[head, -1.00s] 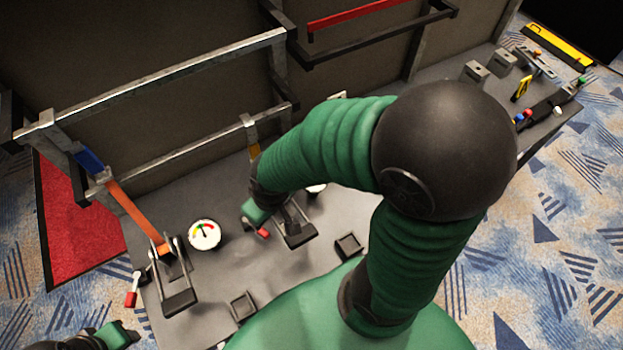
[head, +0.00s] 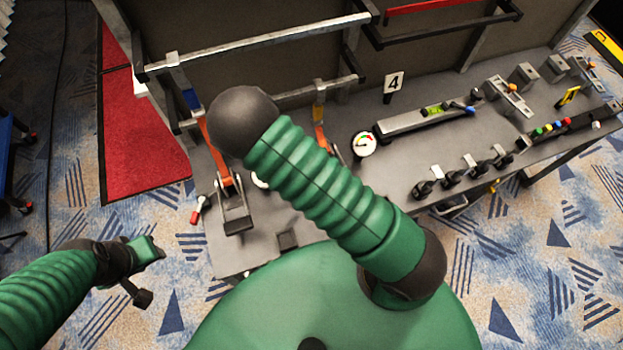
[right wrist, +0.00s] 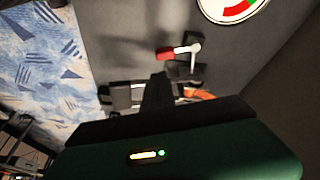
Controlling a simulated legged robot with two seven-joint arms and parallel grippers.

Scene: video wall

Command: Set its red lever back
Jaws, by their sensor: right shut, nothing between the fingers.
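A red-handled lever (head: 196,214) sits at the left edge of the grey bench in the head view. In the right wrist view a red-handled lever (right wrist: 166,53) on a pale arm lies close beyond my right gripper (right wrist: 157,84), apart from it as far as I can see. I cannot tell whether both views show the same lever. My right gripper is shut and empty; in the head view it is hidden behind my own arm. My left gripper (head: 148,252) is over the carpet left of the bench, away from the levers; its jaw opening is unclear.
A round gauge (head: 364,144) stands on the grey bench (head: 390,170), with a number 4 sign (head: 393,83) behind it. Several black clamps and coloured knobs fill the right side. Carpet lies open at left.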

